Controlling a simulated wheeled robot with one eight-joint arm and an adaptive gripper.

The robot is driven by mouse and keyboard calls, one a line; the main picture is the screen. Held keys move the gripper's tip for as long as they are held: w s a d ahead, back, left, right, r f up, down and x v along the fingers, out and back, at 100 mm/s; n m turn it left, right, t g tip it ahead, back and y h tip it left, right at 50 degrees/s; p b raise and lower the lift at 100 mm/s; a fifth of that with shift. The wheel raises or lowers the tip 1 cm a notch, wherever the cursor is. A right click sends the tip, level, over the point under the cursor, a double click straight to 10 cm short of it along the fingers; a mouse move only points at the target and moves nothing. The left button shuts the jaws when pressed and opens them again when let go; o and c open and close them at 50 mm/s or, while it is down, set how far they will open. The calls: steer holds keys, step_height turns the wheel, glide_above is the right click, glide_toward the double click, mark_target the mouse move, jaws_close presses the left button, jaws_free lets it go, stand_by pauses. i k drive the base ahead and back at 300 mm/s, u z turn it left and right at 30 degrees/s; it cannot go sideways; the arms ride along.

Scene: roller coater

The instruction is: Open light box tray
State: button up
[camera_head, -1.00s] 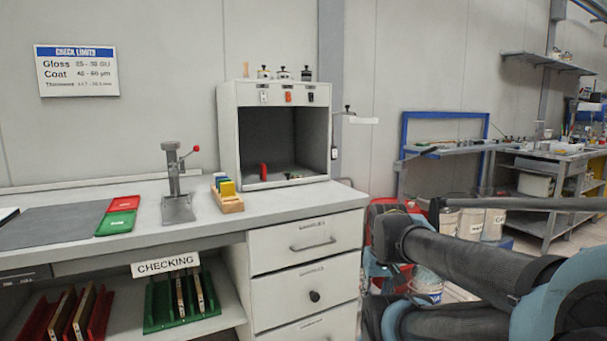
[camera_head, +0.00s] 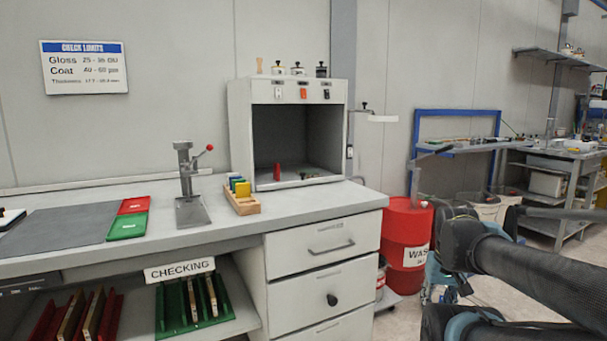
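The light box (camera_head: 239,130) is a grey, open-fronted cabinet with a dark inside, standing at the back right of the grey desk (camera_head: 340,205). Its top panel carries several switches. A pale floor shows inside it, with a small red block (camera_head: 277,172) near the front; I cannot tell whether this floor is the tray. No tray sticks out of the front. My arm is at the lower right, well apart from the light box. I cannot make out my gripper's fingers.
The desk has closed drawers (camera_head: 320,247) below the light box. A gauge stand (camera_head: 187,185), a wooden block holder (camera_head: 242,203), and red (camera_head: 135,205) and green (camera_head: 127,227) trays lie left of it. A red barrel (camera_head: 407,240) stands right of the desk.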

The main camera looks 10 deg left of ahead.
mark_target(264, 180)
steer(key=u, duration=0.05)
steer(key=k, duration=1)
steer(key=u, duration=0.7)
steer(key=i, duration=0.95)
steer(key=z, duration=0.05)
